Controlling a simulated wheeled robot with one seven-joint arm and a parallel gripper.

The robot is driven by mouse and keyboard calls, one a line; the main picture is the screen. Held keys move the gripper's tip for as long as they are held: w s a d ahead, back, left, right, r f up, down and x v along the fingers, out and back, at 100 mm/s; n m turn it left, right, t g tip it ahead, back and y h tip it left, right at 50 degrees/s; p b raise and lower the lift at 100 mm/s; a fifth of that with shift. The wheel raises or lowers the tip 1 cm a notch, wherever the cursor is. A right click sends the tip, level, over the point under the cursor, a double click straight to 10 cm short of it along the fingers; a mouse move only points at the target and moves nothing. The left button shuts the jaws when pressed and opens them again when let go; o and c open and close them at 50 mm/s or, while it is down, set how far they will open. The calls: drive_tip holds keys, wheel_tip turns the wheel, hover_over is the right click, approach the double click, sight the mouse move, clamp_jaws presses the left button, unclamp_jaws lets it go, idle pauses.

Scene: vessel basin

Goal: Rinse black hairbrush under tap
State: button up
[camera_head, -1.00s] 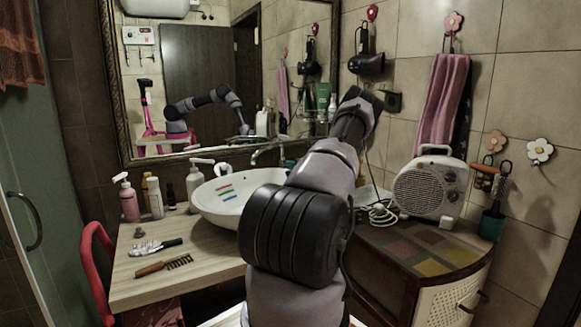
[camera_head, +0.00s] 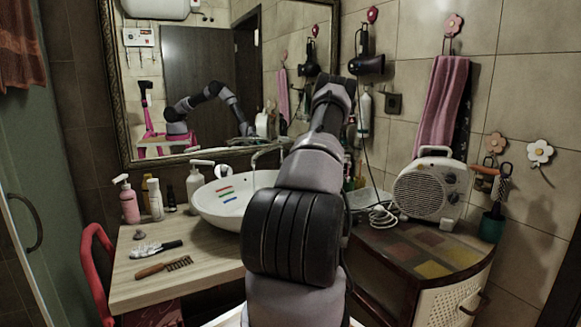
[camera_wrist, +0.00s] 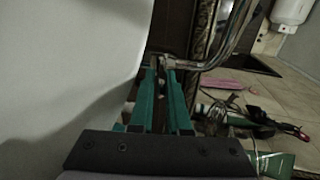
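A black-handled brush with a pale head (camera_head: 155,248) lies on the wooden counter at the left in the head view. The metal tap (camera_head: 268,152) rises behind the white basin (camera_head: 215,205), partly hidden by my arm. In the wrist view the curved metal tap (camera_wrist: 225,50) crosses just beyond my gripper (camera_wrist: 160,68). The teal fingers are a short way apart, with their tips at or close to the tap's lower end. I cannot tell whether they touch or clasp it. The basin's white side (camera_wrist: 65,60) fills the left.
A brown comb-like brush (camera_head: 163,267) lies in front of the pale-headed one. Bottles (camera_head: 130,200) stand at the counter's back left. A fan heater (camera_head: 432,188) and coiled cable (camera_head: 382,217) sit on the right cabinet. The mirror (camera_head: 225,70) is behind the basin.

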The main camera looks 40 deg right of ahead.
drive_tip(key=shift+s, duration=0.1)
drive_tip(key=shift+s+r, duration=0.15)
drive_tip(key=shift+s, duration=0.1)
drive_tip(key=v, duration=1)
drive_tip(key=shift+a, duration=0.15)
